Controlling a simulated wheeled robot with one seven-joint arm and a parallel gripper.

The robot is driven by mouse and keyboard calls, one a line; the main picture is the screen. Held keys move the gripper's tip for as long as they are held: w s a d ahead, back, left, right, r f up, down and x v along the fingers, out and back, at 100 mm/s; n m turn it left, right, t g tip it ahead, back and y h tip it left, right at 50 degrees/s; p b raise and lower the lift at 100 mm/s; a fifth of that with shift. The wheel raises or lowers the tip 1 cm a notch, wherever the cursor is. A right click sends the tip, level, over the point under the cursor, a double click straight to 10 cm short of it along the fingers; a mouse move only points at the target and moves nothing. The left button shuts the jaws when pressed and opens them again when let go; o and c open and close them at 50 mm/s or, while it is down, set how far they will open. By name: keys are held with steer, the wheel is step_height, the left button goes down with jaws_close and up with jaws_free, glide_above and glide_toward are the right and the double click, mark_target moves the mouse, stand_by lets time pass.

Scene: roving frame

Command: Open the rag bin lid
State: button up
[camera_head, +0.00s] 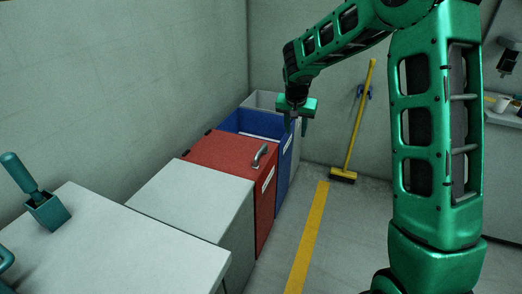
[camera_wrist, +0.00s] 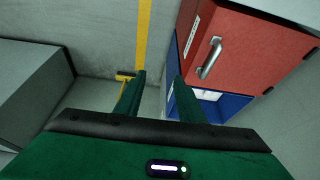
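A red bin (camera_head: 222,156) with a closed red lid stands in the row along the left wall. A grey bar handle (camera_head: 259,156) sits at the front edge of its lid. In the wrist view the red lid (camera_wrist: 255,50) and its handle (camera_wrist: 210,58) are at the upper right. A label is on the red bin's front, too small to read. My gripper (camera_head: 296,124) hangs beyond the red bin, by the blue bin's front right side, apart from the handle. Its two fingers stand apart with nothing between them in the wrist view (camera_wrist: 158,85).
An open blue bin (camera_head: 284,170) with something pale inside stands just beyond the red one, then a grey bin (camera_head: 262,100). A pale cabinet (camera_head: 195,199) is on the near side. A yellow broom (camera_head: 360,115) leans at the back wall. Floor right of the bins is clear.

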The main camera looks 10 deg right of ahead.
steer(key=t+y, duration=0.1)
glide_toward(261, 149)
steer(key=shift+m, duration=0.4)
steer(key=x, duration=0.8)
steer(key=shift+f, duration=0.2)
